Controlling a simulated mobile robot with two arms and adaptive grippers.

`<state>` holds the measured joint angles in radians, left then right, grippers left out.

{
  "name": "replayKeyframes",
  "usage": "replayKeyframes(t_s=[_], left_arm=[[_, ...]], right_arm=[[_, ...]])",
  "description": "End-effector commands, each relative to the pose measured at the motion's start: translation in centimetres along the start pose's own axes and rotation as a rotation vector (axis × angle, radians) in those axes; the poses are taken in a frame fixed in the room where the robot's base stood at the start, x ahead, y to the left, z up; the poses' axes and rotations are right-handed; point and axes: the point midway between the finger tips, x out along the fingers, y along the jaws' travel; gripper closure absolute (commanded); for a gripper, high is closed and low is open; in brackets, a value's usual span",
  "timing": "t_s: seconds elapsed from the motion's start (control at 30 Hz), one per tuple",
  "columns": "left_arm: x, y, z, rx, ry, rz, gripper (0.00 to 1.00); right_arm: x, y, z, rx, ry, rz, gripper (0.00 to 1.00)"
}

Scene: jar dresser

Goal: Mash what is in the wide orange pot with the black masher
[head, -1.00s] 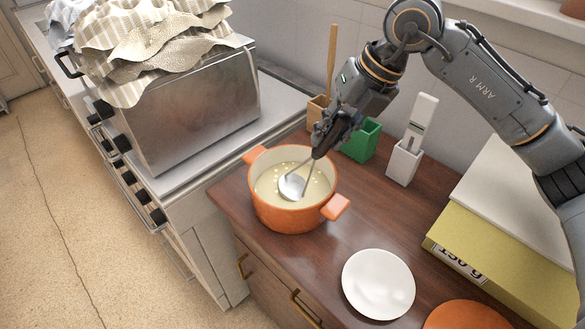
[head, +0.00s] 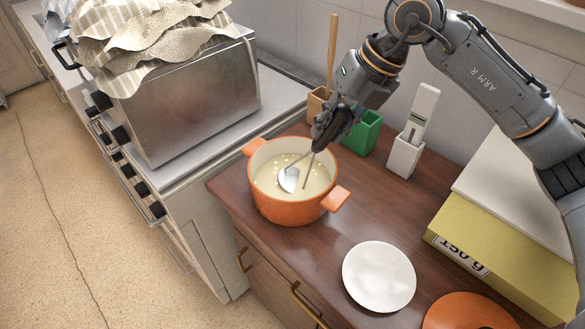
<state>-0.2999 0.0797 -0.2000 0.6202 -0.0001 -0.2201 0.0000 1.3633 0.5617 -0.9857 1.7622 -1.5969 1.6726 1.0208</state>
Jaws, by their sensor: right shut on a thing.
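The wide orange pot (head: 287,210) stands on the brown wooden counter, with pale, lumpy contents (head: 272,174) inside. My right gripper (head: 329,132) is above the pot's back right rim, shut on the black masher (head: 289,179). The masher slants down into the pot. Its shiny metal head and thin metal shafts show at the contents, with part of the head sunk in them. The handle is mostly hidden in the gripper. My left gripper is not in view.
Wooden (head: 318,104), green (head: 363,135) and white (head: 405,157) holders stand behind the pot. A white plate (head: 379,276) and an orange plate (head: 468,312) lie in front. A yellow box (head: 495,250) is at right, a metal oven (head: 195,100) at left.

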Motion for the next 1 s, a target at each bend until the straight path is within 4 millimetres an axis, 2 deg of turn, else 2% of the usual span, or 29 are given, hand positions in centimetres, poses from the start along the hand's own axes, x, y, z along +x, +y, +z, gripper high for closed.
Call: replayKeyframes(t_s=[0.03, 0.3, 0.53, 0.87, 1.0], left_arm=[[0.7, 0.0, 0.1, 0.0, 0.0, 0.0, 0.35], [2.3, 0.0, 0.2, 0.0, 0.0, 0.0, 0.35], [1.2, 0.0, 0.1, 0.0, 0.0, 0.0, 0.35], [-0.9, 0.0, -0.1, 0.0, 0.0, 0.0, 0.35], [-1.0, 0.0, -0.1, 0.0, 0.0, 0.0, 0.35]], right_arm=[[0.7, -0.3, -0.1, 0.0, -0.001, 0.0, 1.0], [2.6, -1.0, -0.4, 0.0, -0.001, 0.001, 1.0], [1.3, -0.5, -0.2, -0.001, -0.002, 0.001, 1.0], [-1.8, 0.7, 0.3, -0.001, -0.002, 0.001, 1.0], [-2.1, 0.9, 0.3, -0.001, -0.001, 0.001, 1.0]])
